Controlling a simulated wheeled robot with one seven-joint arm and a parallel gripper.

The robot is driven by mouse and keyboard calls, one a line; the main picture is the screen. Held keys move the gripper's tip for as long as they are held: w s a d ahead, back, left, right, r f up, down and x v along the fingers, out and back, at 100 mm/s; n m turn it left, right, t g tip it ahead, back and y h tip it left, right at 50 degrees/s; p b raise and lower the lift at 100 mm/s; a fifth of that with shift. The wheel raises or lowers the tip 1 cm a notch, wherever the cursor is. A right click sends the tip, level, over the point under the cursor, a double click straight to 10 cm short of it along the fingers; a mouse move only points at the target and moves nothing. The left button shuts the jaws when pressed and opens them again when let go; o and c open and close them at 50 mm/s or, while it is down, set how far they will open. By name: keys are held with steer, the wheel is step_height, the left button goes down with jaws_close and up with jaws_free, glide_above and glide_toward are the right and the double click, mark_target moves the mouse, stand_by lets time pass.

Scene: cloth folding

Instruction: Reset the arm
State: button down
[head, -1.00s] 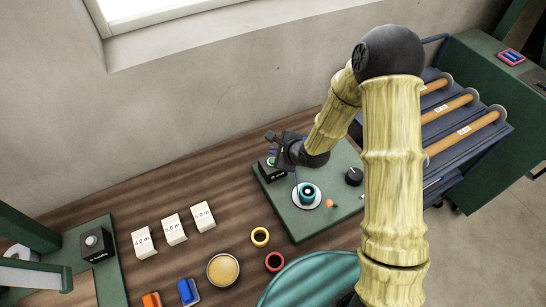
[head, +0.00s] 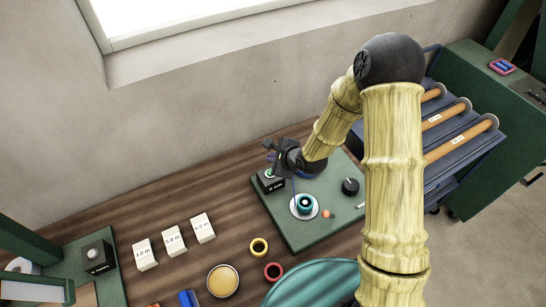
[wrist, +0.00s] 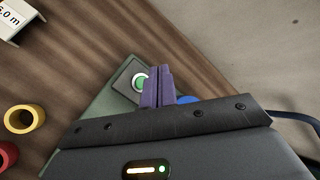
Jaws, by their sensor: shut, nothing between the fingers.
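My arm, with pale yellow-green segments and dark joints, reaches over the green board (head: 300,235) on the wooden table. My gripper (wrist: 158,72) is shut and empty; its purple fingers lie together in the wrist view. In the head view the gripper (head: 272,150) is just above a black box with a green button (head: 270,180). The green button (wrist: 139,82) also shows just left of the fingers in the wrist view. I cannot tell whether the fingers touch the box.
A teal spool (head: 304,204) and a black knob (head: 350,187) are on the board. White labelled blocks (head: 173,241), a yellow ring (head: 259,247), a red ring (head: 273,271) and a round tin (head: 222,280) lie left of it. A rack with orange rolls (head: 447,117) stands at right.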

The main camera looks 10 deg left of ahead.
steer(key=shift+d+r, duration=0.1)
steer(key=s+d+r+n+h, duration=0.2)
steer(key=d+r+n+h, duration=0.15)
steer(key=d, duration=0.35)
steer(key=s+d+r+n+h, duration=0.2)
steer(key=d+r+n, duration=0.25)
steer(key=d, duration=0.25)
steer(key=s+d+r+n+g+h, duration=0.1)
steer(key=s+d+r+n+g, duration=0.2)
steer(key=s+d+r+n, duration=0.3)
steer(key=s+d+n, duration=0.3)
steer(key=s, duration=0.3)
steer(key=shift+d+r, duration=0.4)
steer(key=shift+w+h, duration=0.15)
steer(key=shift+h, duration=0.1)
